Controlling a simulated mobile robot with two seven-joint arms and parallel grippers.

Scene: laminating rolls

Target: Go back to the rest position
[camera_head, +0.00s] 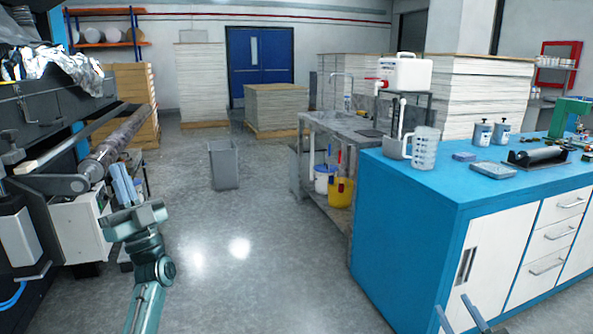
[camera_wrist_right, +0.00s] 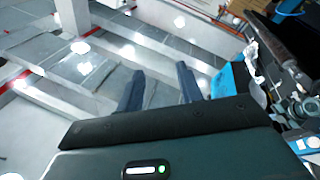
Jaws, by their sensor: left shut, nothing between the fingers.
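My left gripper (camera_head: 124,178) is at the left of the head view, raised in front of the black machine with its fingers together and nothing held. Its fingertips show close to the machine's long roller (camera_head: 122,142); I cannot tell the exact gap. My right gripper (camera_head: 457,312) shows only its fingers at the bottom edge of the head view, in front of the blue workbench (camera_head: 400,205). In the right wrist view its two dark fingers (camera_wrist_right: 160,80) stand apart with nothing between them.
The black machine (camera_head: 40,115) fills the left side. A grey bin (camera_head: 224,165) stands on the open floor in the middle. The bench carries a clear jug (camera_head: 424,148), bottles and a black roller (camera_head: 538,156). A grey sink table (camera_head: 330,130) and stacked boards (camera_head: 275,108) stand behind.

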